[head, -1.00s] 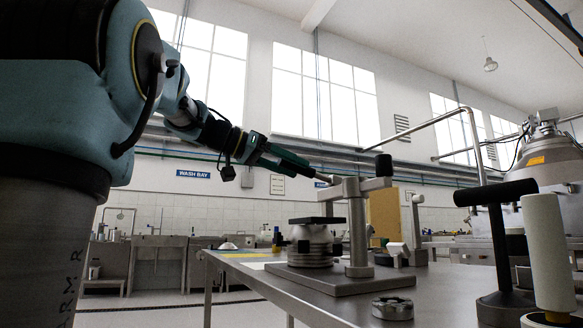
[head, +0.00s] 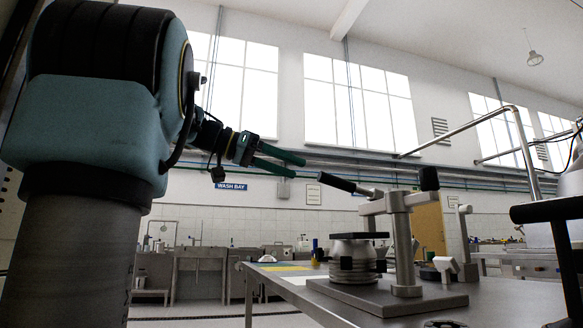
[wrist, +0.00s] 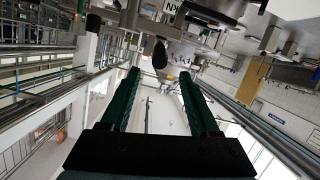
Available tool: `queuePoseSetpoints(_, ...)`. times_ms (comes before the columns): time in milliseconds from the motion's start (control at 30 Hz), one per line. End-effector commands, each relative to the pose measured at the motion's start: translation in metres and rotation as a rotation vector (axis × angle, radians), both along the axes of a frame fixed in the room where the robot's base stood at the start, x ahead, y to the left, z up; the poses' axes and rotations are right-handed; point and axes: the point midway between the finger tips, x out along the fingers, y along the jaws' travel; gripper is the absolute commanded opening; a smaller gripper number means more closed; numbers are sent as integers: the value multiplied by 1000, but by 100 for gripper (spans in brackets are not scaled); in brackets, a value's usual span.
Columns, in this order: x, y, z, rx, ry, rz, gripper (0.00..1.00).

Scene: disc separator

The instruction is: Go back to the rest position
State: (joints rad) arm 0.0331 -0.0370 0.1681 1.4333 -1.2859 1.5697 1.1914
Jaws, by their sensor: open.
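My gripper (head: 294,167) is open and empty in the head view, with its two green fingers apart. It is up in the air to the left of the press-like fixture's black-gripped handle (head: 338,183), with a gap between them. In the wrist view the two fingers of my gripper (wrist: 158,80) stand wide apart with nothing held between them. The grey fixture (head: 405,240) stands on a flat metal plate (head: 385,300). A round metal disc stack (head: 355,262) with a black bar across its top sits on the plate.
The metal table (head: 500,300) carries the fixture, yellow sheets (head: 285,268) and small fittings. A bent steel rail (head: 465,130) and a large metal vessel (head: 568,205) are at the right. Sinks (head: 200,270) line the far wall. The air around my gripper looks free.

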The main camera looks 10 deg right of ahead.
Motion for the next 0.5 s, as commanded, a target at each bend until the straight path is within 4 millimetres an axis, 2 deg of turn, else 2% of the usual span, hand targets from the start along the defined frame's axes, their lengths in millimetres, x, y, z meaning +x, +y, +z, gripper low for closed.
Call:
queuePoseSetpoints(333, 2, 0, -3, 4, 11, 6, 62)
queuePoseSetpoints(433, 10, 0, -24, 26, 75, 46, 62)
queuePoseSetpoints(500, 21, 2, -55, 62, 165, 104, 62)
